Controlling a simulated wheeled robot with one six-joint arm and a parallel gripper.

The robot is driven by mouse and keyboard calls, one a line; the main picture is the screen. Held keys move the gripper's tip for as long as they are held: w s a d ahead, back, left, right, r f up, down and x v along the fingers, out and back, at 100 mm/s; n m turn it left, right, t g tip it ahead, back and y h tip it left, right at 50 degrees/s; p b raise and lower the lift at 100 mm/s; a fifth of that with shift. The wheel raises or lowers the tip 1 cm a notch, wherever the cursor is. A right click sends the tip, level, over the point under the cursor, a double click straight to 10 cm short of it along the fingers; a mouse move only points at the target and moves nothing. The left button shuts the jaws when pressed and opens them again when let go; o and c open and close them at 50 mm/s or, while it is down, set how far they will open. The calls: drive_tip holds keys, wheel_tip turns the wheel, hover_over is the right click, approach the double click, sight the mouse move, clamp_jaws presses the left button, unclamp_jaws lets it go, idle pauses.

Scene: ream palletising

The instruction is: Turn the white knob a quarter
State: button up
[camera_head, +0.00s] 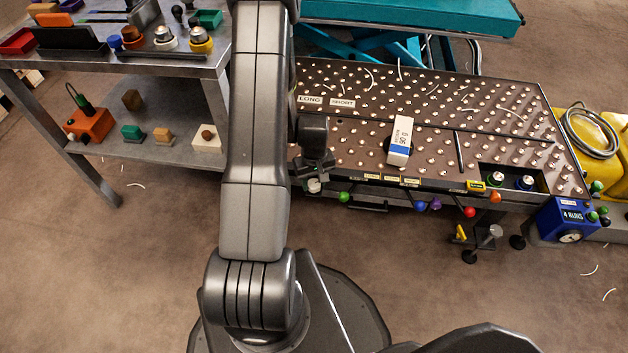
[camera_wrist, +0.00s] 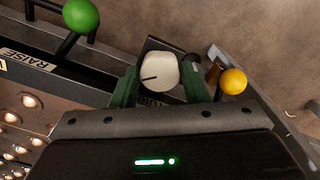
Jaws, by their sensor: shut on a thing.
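The white knob (camera_wrist: 159,71) is at the front edge of the roller table, between my gripper's two green fingers in the wrist view. A dark pointer line runs on its face toward the left. My gripper (camera_wrist: 160,88) is shut on the knob, with a finger on each side. In the head view the knob (camera_head: 314,185) shows just below my gripper (camera_head: 315,172), at the table's front left. A label behind the knob is partly hidden by the fingers and the gripper body.
A green ball lever (camera_wrist: 81,16) by a RAISE label and a yellow ball lever (camera_wrist: 233,82) flank the knob. A white and blue ream (camera_head: 400,142) lies on the roller table (camera_head: 500,100). A grey shelf bench (camera_head: 180,150) stands at left.

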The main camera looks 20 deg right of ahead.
sight(314, 184)
drive_tip(key=o, duration=0.7)
drive_tip(key=shift+r, duration=0.15)
wheel_tip(314, 184, up, 14)
drive_tip(key=p, duration=0.4)
drive_tip(key=shift+f, duration=0.2)
